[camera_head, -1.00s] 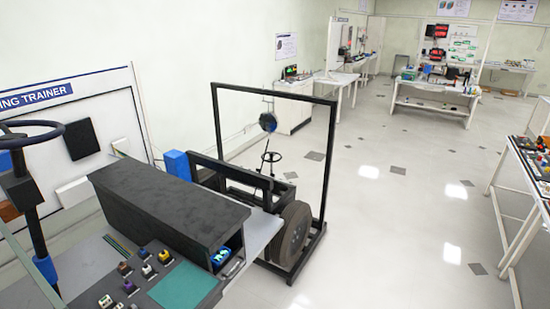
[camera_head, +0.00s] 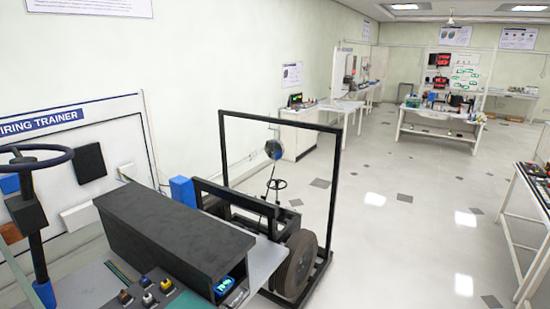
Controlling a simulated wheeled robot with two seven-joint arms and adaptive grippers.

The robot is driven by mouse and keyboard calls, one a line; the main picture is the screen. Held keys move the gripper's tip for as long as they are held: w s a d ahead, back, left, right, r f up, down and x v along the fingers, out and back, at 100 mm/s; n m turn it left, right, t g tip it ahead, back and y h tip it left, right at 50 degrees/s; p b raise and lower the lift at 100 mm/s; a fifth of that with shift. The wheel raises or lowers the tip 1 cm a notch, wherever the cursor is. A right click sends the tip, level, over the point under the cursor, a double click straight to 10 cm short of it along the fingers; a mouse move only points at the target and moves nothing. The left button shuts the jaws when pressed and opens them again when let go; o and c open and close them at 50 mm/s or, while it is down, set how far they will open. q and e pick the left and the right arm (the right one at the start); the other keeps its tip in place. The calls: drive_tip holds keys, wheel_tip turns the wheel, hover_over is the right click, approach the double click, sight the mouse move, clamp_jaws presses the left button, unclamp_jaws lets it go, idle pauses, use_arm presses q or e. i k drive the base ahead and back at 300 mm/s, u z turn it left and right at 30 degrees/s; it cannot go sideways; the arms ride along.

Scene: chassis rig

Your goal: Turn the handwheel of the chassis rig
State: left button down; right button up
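The chassis rig stands left of centre, with a black upright frame (camera_head: 336,180), dark beams and a thick round tyre (camera_head: 297,262). A small dark handwheel (camera_head: 277,184) sits on a thin slanted rod within the frame. A larger dark steering-type wheel (camera_head: 52,155) tops a black column at the left edge, and its left side is cut off. I cannot tell which of the two wheels the task means. Neither of my grippers is in view, and nothing is seen touching either wheel.
A long black box (camera_head: 165,228) and a control panel with several knobs (camera_head: 146,299) fill the lower left. A trainer board (camera_head: 120,128) stands behind. The floor (camera_head: 400,230) right of the rig is clear up to a white table (camera_head: 529,200) at the right edge.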

sight(277, 182)
drive_tip(key=z, duration=0.7)
drive_tip(key=k, duration=1.05)
drive_tip(key=z, duration=1)
drive_tip(key=i, duration=2)
drive_tip(key=u, duration=0.3)
drive_tip(key=i, duration=1.95)
drive_tip(key=u, duration=0.4)
drive_tip(key=i, duration=1.95)
drive_tip(key=u, duration=0.85)
drive_tip(key=i, duration=1.15)
drive_tip(key=u, duration=1.9)
drive_tip(key=i, duration=0.95)
drive_tip(key=u, duration=0.95)
